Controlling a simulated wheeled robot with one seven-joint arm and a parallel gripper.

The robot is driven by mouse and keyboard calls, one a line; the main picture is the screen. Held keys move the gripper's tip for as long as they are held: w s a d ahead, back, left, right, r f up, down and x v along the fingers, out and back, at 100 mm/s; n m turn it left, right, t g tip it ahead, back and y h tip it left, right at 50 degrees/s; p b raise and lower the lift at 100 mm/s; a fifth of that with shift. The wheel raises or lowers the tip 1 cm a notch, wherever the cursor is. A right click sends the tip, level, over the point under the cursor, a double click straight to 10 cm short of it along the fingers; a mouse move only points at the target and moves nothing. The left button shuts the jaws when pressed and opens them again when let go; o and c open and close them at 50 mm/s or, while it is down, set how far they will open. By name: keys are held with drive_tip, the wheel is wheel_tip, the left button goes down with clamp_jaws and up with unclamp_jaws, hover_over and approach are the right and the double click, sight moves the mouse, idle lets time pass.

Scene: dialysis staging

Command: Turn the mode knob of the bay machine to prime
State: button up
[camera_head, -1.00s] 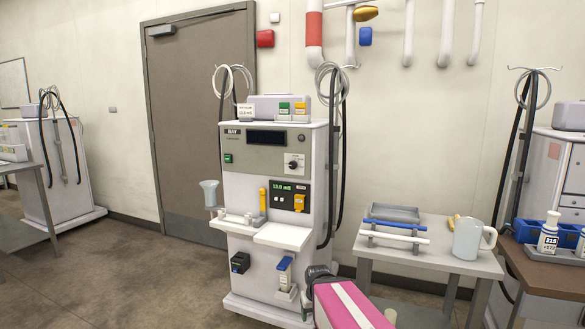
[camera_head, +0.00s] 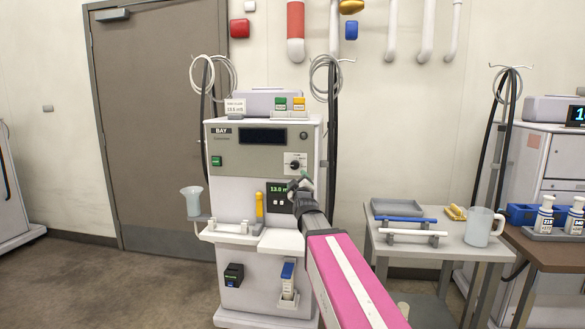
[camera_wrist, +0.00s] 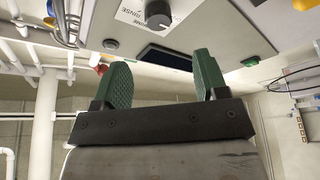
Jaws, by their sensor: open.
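The bay machine (camera_head: 228,192) is a white cabinet with a "BAY" label and a grey upper panel. Its mode knob (camera_head: 294,165) is a dark round knob on a white label plate, at the right of that panel. In the wrist view the knob (camera_wrist: 158,14) is at the top edge, beside the label text "RINSE"; its pointer direction is unclear. My gripper (camera_head: 302,184) is just below the knob in the head view, in front of the machine. In the wrist view its green fingers (camera_wrist: 160,78) are spread apart and empty, and the knob lies beyond them, untouched.
A dark display (camera_head: 262,136) is on the panel, and a lower meter (camera_head: 280,198) is partly hidden by my arm. A small table (camera_head: 455,250) at the right holds a tray, bars and a mug (camera_head: 483,227). Hoses hang on both sides of the machine.

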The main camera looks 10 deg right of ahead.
sight(295, 166)
drive_tip(key=x, duration=1)
drive_tip(key=shift+w+r, duration=0.2)
drive_tip(key=shift+w, duration=0.2)
drive_tip(key=shift+c, duration=0.4)
drive_tip(key=c, duration=0.9)
